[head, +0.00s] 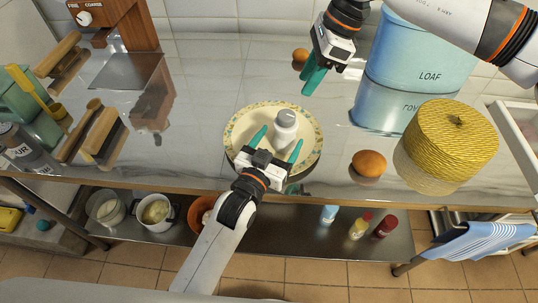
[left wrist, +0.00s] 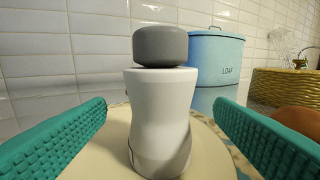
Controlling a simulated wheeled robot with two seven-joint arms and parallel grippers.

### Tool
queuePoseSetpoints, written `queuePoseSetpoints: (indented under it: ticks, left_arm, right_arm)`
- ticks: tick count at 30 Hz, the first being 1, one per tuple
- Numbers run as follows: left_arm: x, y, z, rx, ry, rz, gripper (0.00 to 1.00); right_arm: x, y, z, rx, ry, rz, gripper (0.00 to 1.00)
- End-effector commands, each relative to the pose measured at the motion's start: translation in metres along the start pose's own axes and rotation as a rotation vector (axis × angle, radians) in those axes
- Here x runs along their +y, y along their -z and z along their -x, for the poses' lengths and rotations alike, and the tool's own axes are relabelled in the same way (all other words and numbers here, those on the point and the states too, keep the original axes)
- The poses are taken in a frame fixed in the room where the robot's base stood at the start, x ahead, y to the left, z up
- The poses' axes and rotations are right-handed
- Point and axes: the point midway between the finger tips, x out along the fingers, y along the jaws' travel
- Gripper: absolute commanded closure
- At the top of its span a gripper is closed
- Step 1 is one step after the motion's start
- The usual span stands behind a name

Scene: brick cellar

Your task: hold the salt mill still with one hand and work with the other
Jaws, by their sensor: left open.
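The salt mill (head: 286,126) has a white waisted body and a grey top. It stands upright on a cream plate with a patterned rim (head: 238,122). In the left wrist view the mill (left wrist: 160,105) fills the middle. My left gripper (head: 282,135) is open, with one teal finger on each side of the mill. In the left wrist view a gap shows between the mill and each finger. My right gripper (head: 304,84) hangs behind the plate, up and right of the mill, apart from it. Its teal fingers lie close together and nearly in line with the view, so their opening is unclear.
Blue LOAF bin (head: 415,75), yellow woven basket (head: 447,145) and an orange-brown bun (head: 369,163) stand right of the plate. Another round brown item (head: 300,55) lies by my right gripper. A wooden grinder (head: 115,25) and brushes (head: 103,130) are at left. Counter between grinder and plate is clear.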

Motion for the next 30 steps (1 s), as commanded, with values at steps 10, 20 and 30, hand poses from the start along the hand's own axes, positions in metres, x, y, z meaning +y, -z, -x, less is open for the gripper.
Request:
queuePoseSetpoints:
  ticks: [10,20,30]
  left_arm:
    - [0.000,0.000,-0.049,-0.001,0.001,0.002,0.23]
    - [0.000,0.000,-0.054,0.000,0.001,0.002,0.23]
    - [0.000,0.000,-0.054,0.000,0.001,0.002,0.69]
  right_arm:
    - [0.000,0.000,0.000,0.000,0.000,0.000,0.64]
    - [0.000,0.000,0.000,0.000,0.000,0.000,0.64]
    - [0.000,0.000,0.000,0.000,0.000,0.000,0.64]
